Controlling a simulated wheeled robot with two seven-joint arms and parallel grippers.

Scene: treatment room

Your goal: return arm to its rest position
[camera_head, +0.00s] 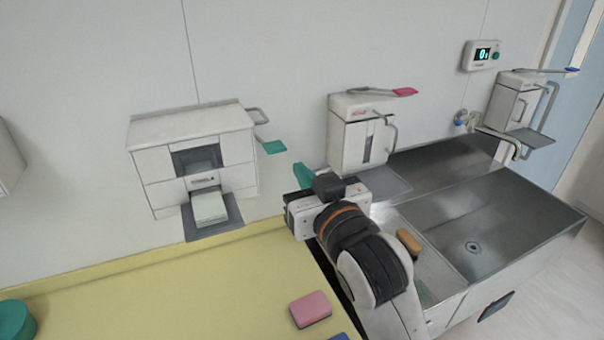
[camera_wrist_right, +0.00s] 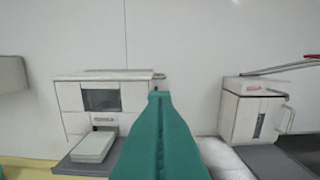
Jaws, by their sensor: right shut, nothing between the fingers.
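My right arm reaches up from the bottom of the head view, past the right end of the yellow counter. Its right gripper (camera_head: 302,175) has teal fingers and points toward the wall, between the two wall dispensers. In the right wrist view the fingers (camera_wrist_right: 159,98) are pressed together with nothing between them. The fingertips are clear of both dispensers in that view. My left gripper and left arm are not in view.
A white towel dispenser (camera_head: 150,135) with a grey tray hangs left of the gripper. A soap dispenser (camera_head: 345,130) hangs to the right. A steel sink (camera_head: 500,225) lies right of my arm. A pink sponge (camera_head: 311,309) lies on the yellow counter (camera_head: 170,290), mostly bare at left.

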